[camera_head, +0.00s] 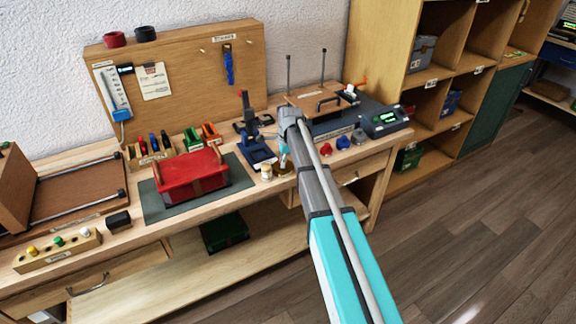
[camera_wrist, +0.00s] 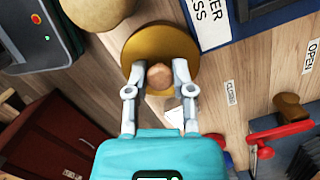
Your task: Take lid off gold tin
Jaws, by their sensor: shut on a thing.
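The gold tin's round lid (camera_wrist: 188,48) shows in the wrist view as a gold disc with a paler brown knob (camera_wrist: 160,76). My gripper (camera_wrist: 159,74) has one finger on each side of the knob and is shut on it. In the head view a small gold shape, the gold tin (camera_head: 284,172), shows on the bench just below my gripper (camera_head: 283,156), partly hidden by my arm. I cannot tell whether the lid rests on the tin or is raised from it.
A cream round tin (camera_head: 266,171) stands close beside the gold one. A blue press (camera_head: 258,150) is behind, and a red box (camera_head: 190,176) lies on a green mat (camera_head: 163,210) at left. Red and blue knobs (camera_head: 343,142) and a scale (camera_head: 385,121) are at right.

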